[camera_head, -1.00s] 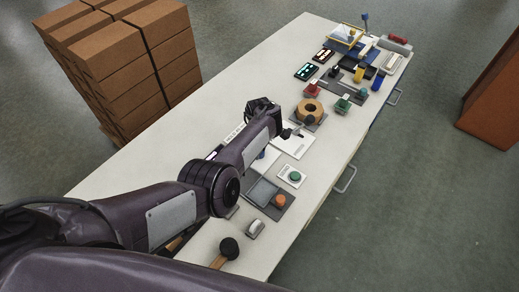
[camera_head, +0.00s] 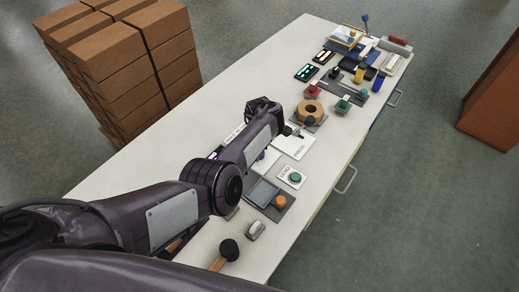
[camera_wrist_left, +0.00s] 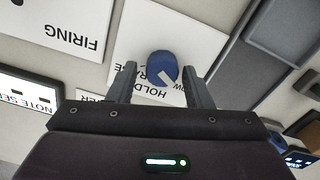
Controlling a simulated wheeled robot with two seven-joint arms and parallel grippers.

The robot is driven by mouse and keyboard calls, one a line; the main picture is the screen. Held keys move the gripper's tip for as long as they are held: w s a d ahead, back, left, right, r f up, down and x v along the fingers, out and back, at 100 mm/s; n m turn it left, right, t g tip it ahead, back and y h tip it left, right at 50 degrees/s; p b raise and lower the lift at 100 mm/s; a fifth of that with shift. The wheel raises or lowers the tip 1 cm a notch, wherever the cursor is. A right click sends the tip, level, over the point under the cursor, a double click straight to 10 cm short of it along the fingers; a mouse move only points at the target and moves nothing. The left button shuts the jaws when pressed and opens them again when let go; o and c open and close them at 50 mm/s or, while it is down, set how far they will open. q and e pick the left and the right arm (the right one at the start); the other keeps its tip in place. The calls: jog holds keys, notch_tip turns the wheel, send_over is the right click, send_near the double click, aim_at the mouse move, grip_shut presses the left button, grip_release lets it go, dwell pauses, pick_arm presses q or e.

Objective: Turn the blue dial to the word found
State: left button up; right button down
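The blue dial (camera_wrist_left: 161,65) with a white pointer mark sits on a white card (camera_wrist_left: 150,35) in the left wrist view. The mark points toward the picture's lower right. My left gripper (camera_wrist_left: 159,72) is open, with a finger on either side of the dial and visible gaps. My right gripper is not in view.
Stacked cardboard boxes (camera_head: 135,65) stand left of the table. Its left side is clear.

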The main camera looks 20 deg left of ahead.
pick_arm(q)
jog(key=shift+o, duration=0.4)
jog(key=shift+f, duration=0.1)
notch_tip(320, 180, up, 8)
jog(key=shift+f+p, duration=0.1)
jog(key=shift+p, duration=1)
jog(key=shift+s, duration=0.15)
